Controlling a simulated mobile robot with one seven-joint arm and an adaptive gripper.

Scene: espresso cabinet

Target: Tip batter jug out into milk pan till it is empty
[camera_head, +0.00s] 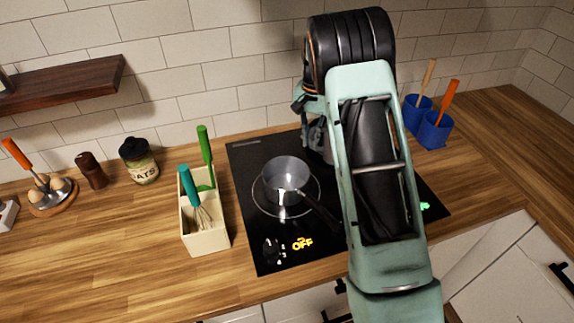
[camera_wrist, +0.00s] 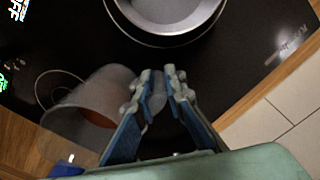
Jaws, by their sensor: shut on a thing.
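The milk pan (camera_head: 287,174) is a small grey pan with a dark handle, standing on the black hob; its inside looks empty. It also shows at the top of the wrist view (camera_wrist: 168,10). The batter jug (camera_wrist: 98,92) is a translucent grey vessel with an orange-brown tint, left of my fingers in the wrist view, beside the pan in the picture. My gripper (camera_wrist: 163,78) is shut on the jug, apparently at its handle, though the grip is partly hidden. In the head view my arm hides the jug. I cannot tell its tilt or how full it is.
The hob (camera_head: 262,248) shows "OFF". A cream utensil holder (camera_head: 207,238) with a green tool and a teal whisk stands left of it. Blue cups (camera_head: 435,130) with tools stand right. An oats jar (camera_head: 139,162), a pepper mill (camera_head: 91,171) and an egg stand are farther left.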

